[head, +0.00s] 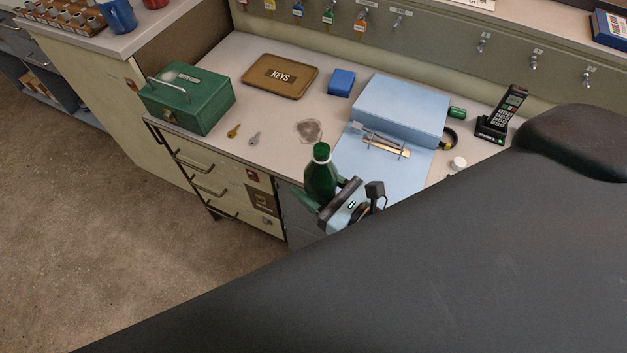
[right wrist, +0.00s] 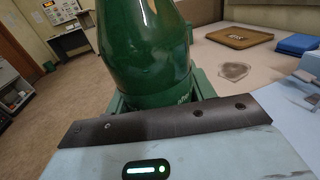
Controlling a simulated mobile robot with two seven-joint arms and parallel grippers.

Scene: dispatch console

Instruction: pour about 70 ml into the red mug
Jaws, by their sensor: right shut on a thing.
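The red mug (head: 154,3) is at the top left of the head view, on a separate counter, mostly cut off by the frame edge. The bottle is far from it. My left gripper is not in view.
A blue mug (head: 118,16) stands beside the red one, near a wooden rack (head: 62,14). The desk holds a green cash box (head: 187,100), a KEYS tray (head: 280,76), a blue box (head: 341,83), a blue binder (head: 400,108) and a phone (head: 503,114). Open floor lies at left.

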